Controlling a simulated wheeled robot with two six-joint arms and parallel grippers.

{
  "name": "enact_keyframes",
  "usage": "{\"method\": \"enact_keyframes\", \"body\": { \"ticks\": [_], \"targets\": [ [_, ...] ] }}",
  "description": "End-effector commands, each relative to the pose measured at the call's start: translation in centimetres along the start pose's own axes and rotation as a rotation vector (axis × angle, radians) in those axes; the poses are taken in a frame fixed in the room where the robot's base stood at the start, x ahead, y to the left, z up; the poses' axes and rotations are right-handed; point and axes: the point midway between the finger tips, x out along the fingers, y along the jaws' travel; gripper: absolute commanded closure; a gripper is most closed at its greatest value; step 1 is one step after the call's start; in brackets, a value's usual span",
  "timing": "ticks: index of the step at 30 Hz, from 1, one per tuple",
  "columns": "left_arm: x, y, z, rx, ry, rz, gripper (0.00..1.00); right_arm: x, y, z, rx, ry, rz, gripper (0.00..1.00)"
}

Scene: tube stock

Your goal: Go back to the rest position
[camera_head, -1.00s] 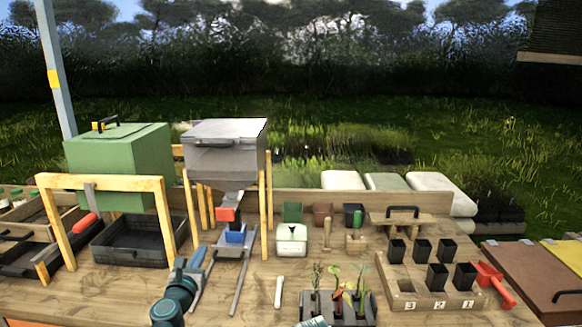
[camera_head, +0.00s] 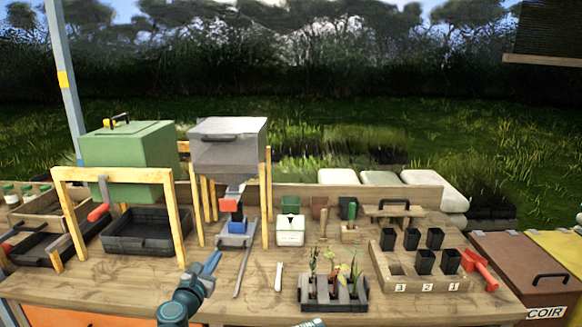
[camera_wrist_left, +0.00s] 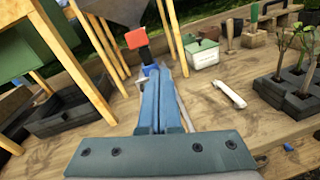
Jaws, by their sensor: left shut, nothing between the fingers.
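My left gripper (camera_head: 213,260) is over the front left of the wooden bench, with its blue fingers together and empty. In the left wrist view the closed fingers (camera_wrist_left: 156,78) point toward the hopper's red chute gate (camera_wrist_left: 136,38); I cannot tell the gap to it. In the head view the gripper is in front of and below the grey hopper (camera_head: 228,150) and its blue block (camera_head: 238,227). My right gripper cannot be made out; only a small teal-grey piece shows at the bottom edge.
A green bin (camera_head: 130,160) on a wooden frame stands left above a black tray (camera_head: 140,246). A white stick (camera_head: 279,277), a seedling tray (camera_head: 332,303) and a numbered pot rack (camera_head: 400,287) lie to the right. A red scoop (camera_head: 480,268) is beside the rack.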

Motion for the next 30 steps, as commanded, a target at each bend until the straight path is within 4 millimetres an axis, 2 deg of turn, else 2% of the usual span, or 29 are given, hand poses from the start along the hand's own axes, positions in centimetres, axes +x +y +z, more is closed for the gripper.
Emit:
{"method": "enact_keyframes", "body": {
  "ticks": [5, 8, 13, 16, 18, 20, 22, 24, 27, 30],
  "targets": [
    [0.2, -4.2, -0.1, 0.195, 0.014, -0.126, 1.0, -0.2, 0.0, 0.0, 0.0, 0.0, 0.0, 0.5],
    [0.0, -7.5, -0.5, 0.352, 0.021, -0.229, 1.0, -0.3, 0.0, 0.1, 0.0, 0.0, 0.0, 0.5],
    [-1.3, -14.4, -2.1, 0.71, 0.02, -0.474, 1.0, -0.5, 0.0, 0.1, 0.0, 0.0, 0.0, 0.5],
    [-3.6, -19.7, -4.5, 1.024, -0.001, -0.709, 1.0, -0.7, 0.1, 0.1, 0.0, 0.0, 0.0, 0.5],
    [-6.2, -23.1, -6.9, 1.283, -0.032, -0.918, 1.0, -0.9, 0.1, 0.1, 0.0, 0.0, 0.0, 0.5],
    [-8.7, -25.1, -9.0, 1.493, -0.067, -1.103, 1.0, -1.1, 0.1, 0.1, 0.0, 0.0, 0.0, 0.5],
    [-11.7, -26.3, -11.3, 1.711, -0.114, -1.322, 1.0, -1.2, 0.1, 0.1, 0.0, 0.0, 0.0, 0.5],
    [-14.6, -26.5, -13.1, 1.89, -0.162, -1.535, 1.0, -1.4, 0.1, 0.1, 0.0, 0.0, 0.0, 0.5],
    [-17.9, -25.7, -14.8, 2.07, -0.224, -1.807, 1.0, -1.5, 0.1, 0.1, 0.0, 0.0, 0.0, 0.5],
    [-20.1, -24.5, -15.4, 2.172, -0.27, -2.02, 1.0, -1.6, 0.1, 0.1, 0.0, 0.0, 0.0, 0.5]
  ]
}}
